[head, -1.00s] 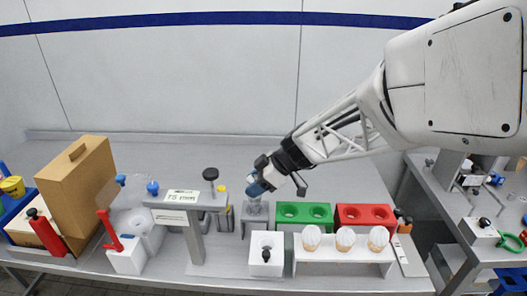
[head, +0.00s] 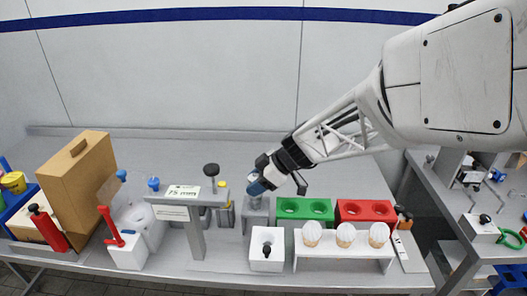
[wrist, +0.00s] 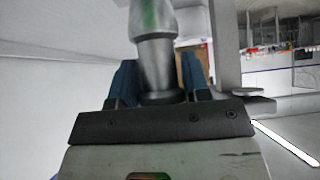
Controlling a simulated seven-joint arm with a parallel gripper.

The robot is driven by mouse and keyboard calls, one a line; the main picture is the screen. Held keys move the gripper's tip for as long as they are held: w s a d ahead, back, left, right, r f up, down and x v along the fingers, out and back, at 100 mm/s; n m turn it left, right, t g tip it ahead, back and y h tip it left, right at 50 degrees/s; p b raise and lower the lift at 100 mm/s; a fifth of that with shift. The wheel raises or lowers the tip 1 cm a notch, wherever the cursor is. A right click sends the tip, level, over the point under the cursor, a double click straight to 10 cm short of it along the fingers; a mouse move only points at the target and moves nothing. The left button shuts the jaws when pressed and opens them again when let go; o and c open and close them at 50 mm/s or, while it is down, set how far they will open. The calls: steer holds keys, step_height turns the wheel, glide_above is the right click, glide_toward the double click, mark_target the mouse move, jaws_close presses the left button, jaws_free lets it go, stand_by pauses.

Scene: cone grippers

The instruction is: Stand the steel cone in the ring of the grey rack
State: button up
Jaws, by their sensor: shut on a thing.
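My gripper (head: 258,184) has blue fingers and reaches in from the right, low over the back of the table. In the wrist view its fingers (wrist: 158,85) are shut on the steel cone (wrist: 155,60), a shiny grey tapered piece with a wider collar. In the head view the cone (head: 254,203) is small and partly hidden by the fingers. It is at the top of the grey rack (head: 256,218), directly below the gripper. The ring is hidden, and I cannot tell whether the cone is inside it or just above.
Right of the rack stand a green block (head: 304,208) and a red block (head: 365,210) with holes. A white stand (head: 345,250) with several wafer cones and a white box (head: 267,252) are in front. A grey post with a sign (head: 195,225) stands left. The table behind is clear.

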steer(key=shift+f, duration=1.35)
stand_by(0.3)
steer(key=o, duration=1.2)
steer(key=v, duration=0.7)
steer(key=shift+d+r, duration=0.3)
stand_by(0.3)
